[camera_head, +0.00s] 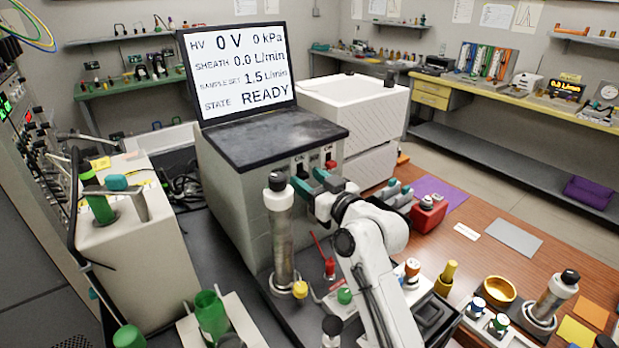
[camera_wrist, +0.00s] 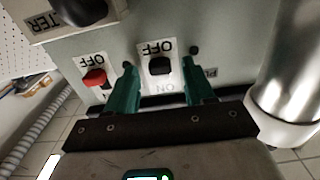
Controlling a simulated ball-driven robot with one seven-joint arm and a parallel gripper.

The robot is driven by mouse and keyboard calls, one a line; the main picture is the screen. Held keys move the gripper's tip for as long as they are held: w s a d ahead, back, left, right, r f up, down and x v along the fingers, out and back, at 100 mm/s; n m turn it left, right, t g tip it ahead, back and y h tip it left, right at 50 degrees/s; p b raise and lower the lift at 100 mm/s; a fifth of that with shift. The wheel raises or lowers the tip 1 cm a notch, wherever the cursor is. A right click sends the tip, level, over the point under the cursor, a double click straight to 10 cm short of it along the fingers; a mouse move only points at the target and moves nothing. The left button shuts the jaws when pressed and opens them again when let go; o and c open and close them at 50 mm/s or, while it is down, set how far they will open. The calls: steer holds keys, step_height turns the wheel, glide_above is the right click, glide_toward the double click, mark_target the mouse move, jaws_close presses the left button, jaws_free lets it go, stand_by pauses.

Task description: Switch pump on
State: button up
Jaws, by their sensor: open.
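A grey instrument box (camera_head: 262,215) stands under a screen (camera_head: 242,72) that reads 0 V, 0 kPa, sheath 0.0 L/min and READY. A black switch (camera_wrist: 160,67) sits on a white plate with OFF and ON, upside down in the wrist view. Beside it is a label (camera_wrist: 210,72) showing "PU", the rest hidden by a finger. My gripper (camera_wrist: 161,76) is open and empty, its teal fingers on either side of the black switch. In the head view, my gripper (camera_head: 308,181) is at the box's front. I cannot tell the switch's position for sure.
A red switch (camera_wrist: 94,78) with its own OFF plate is close to one finger. A black knob (camera_wrist: 80,10) is at the wrist view's upper left. A metal cylinder (camera_head: 281,232) stands in front of the box, close to my gripper. Several small items crowd the bench below.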

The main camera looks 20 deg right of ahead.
steer(key=shift+w+a, duration=0.1)
steer(key=shift+w, duration=0.15)
jaws_close()
stand_by(0.4)
